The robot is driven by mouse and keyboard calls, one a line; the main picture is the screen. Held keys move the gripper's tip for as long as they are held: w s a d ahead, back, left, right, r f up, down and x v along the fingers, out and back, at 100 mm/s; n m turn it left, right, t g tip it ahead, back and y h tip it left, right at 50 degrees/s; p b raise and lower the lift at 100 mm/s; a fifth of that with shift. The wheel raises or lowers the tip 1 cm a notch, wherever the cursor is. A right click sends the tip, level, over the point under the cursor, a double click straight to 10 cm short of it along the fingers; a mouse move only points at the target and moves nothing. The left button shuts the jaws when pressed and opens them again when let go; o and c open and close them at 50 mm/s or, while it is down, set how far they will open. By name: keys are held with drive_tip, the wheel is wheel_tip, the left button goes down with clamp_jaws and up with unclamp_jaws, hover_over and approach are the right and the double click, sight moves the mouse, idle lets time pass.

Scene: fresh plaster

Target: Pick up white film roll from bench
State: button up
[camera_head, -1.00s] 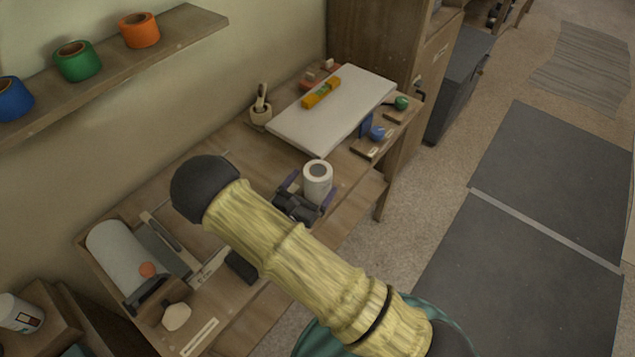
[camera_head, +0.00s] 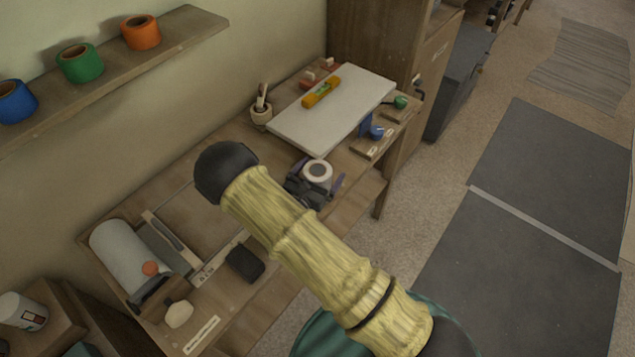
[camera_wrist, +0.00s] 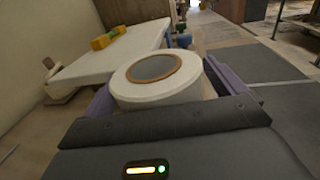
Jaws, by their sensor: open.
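The white film roll (camera_head: 317,171) stands upright on the bench (camera_head: 183,208), near its front edge. In the wrist view the roll (camera_wrist: 152,77) shows its round top with a brown core ring and a grey centre. My gripper (camera_head: 318,184) is open, with its purple fingers on either side of the roll. In the wrist view one finger shows left of the roll and one right of it, and the gripper body hides the roll's lower part. I cannot tell whether the fingers touch it.
A white board (camera_head: 335,108) with a yellow level (camera_head: 321,92) lies behind the roll. A cup with tools (camera_head: 261,109) stands left of it, and a blue tape dispenser (camera_head: 371,128) to the right. A larger white roll (camera_head: 122,256) lies at the bench's left end. A shelf (camera_head: 183,31) holds tape rolls.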

drive_tip(key=shift+c, duration=0.3)
drive_tip(key=c, duration=1.2)
drive_tip(key=shift+r, duration=0.15)
wheel_tip(320, 180, up, 10)
drive_tip(key=shift+f+b, duration=0.15)
drive_tip(key=shift+b, duration=0.65)
